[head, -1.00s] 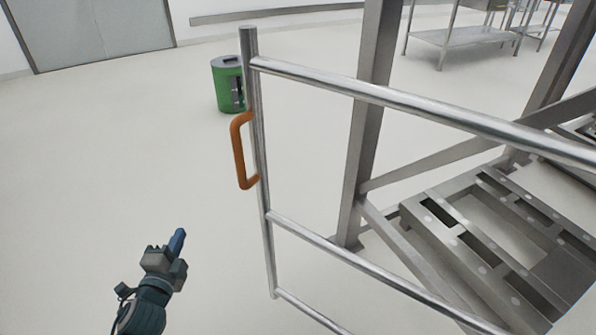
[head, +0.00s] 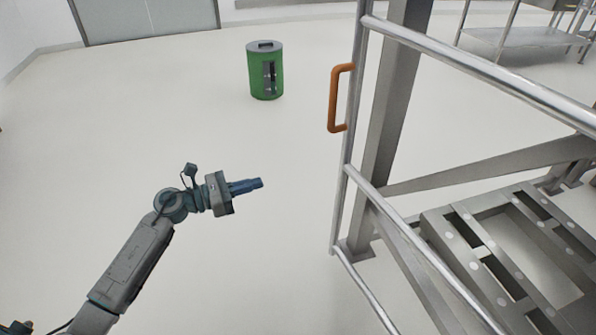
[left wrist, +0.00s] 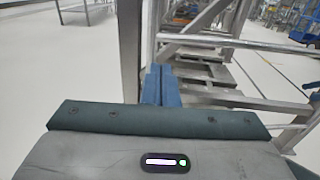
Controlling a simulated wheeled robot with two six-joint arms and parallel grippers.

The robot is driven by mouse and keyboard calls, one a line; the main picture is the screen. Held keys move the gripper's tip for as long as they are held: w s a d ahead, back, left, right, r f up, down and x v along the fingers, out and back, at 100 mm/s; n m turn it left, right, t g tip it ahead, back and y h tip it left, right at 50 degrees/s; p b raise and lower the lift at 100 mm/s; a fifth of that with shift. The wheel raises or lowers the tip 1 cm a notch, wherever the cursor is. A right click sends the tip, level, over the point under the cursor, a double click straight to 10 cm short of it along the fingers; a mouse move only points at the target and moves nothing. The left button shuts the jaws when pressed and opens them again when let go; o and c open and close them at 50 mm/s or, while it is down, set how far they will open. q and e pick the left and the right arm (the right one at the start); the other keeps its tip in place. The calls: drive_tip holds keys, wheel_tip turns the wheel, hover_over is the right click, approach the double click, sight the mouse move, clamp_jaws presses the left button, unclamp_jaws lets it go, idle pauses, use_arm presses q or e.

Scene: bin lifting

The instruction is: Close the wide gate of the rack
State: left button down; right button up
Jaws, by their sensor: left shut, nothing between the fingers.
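The wide gate (head: 349,180) is a frame of silvery tubes at the right of the head view, with an orange handle (head: 333,98) on its left upright. It belongs to the grey metal rack (head: 392,110) behind it. My left gripper (head: 260,184) is to the left of the gate and lower in the picture than the handle, apart from both. Its blue fingers are together and empty. In the left wrist view the shut fingers (left wrist: 160,85) point toward the rack's metal frame (left wrist: 131,50). My right gripper is out of view.
A green bin (head: 265,75) stands on the pale floor behind and left of the gate. A steel table (head: 530,38) is at the far right. A grey door (head: 150,18) is in the back wall. The floor to the left is clear.

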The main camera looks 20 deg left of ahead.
use_arm(q)
drive_tip(key=p+x, duration=0.1)
drive_tip(key=x, duration=1)
drive_tip(key=shift+w+d, duration=0.2)
drive_tip(key=shift+d, duration=0.05)
drive_tip(key=shift+d, duration=0.1)
